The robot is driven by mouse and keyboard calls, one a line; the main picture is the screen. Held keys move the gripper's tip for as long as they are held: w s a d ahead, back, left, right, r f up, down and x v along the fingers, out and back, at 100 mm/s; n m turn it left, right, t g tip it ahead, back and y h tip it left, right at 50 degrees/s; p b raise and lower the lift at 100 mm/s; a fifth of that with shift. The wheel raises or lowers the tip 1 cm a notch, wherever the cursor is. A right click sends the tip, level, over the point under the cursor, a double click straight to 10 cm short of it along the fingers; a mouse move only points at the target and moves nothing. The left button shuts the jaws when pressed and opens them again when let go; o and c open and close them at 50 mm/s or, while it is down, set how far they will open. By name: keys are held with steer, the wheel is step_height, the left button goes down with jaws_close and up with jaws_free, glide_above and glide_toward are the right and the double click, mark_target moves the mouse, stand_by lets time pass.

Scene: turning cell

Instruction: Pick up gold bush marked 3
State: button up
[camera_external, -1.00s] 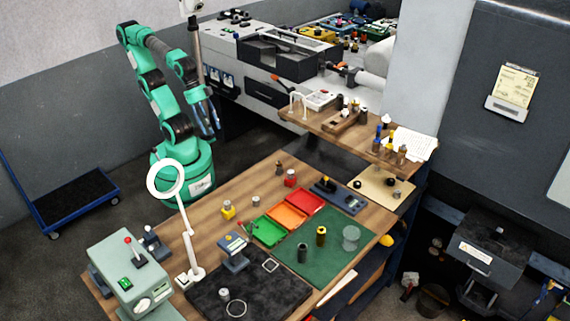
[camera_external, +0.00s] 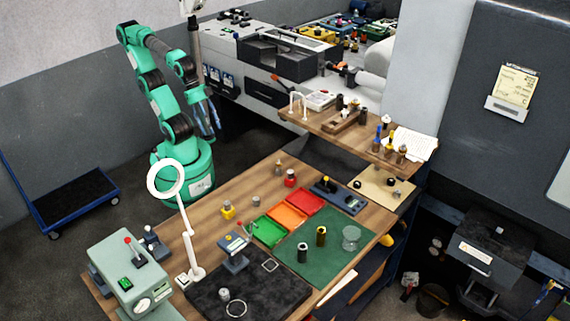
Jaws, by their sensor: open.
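A gold and dark bush (camera_external: 321,236) stands upright on the green mat (camera_external: 338,262) on the workbench. Any number on it is too small to read, so I cannot tell whether it is the one marked 3. A dark bush (camera_external: 302,253) stands to its left on the same mat. Brownish-gold pieces (camera_external: 401,155) also stand on the raised wooden shelf; their marks cannot be read. My gripper (camera_external: 212,132) hangs pointing down behind the bench, far from all of these. It is open and empty.
Green (camera_external: 268,230), orange (camera_external: 288,216) and red (camera_external: 306,202) trays lie beside the mat. A clear glass jar (camera_external: 351,238) stands right of the gold bush. A white ring lamp (camera_external: 166,180) rises at the bench's left. The wooden shelf (camera_external: 320,124) borders the back.

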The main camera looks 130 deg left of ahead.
steer(key=shift+r, duration=0.1)
steer(key=w+a+r+g+p, duration=0.15)
steer(key=w+r, duration=0.25)
steer(key=w, duration=0.4)
steer(key=w+d+r+p, duration=0.1)
steer(key=w+r+p, duration=0.2)
steer(key=w, duration=0.5)
steer(key=w+a+g+p, duration=0.15)
steer(key=w+p, duration=0.25)
steer(key=w, duration=1.3)
steer(key=w+a+f+g+p, duration=0.1)
steer(key=w+a+f+p, duration=0.2)
steer(key=w+f, duration=0.9)
steer(key=w+a+f+g+p, duration=0.1)
steer(key=w+a+f+p, duration=0.2)
steer(key=w+f, duration=1)
steer(key=f+p, duration=0.1)
steer(key=p, duration=0.1)
steer(key=shift+w+a+n+g+p, duration=0.2)
steer(key=shift+n+g+p, duration=0.1)
steer(key=shift+n+p, duration=0.1)
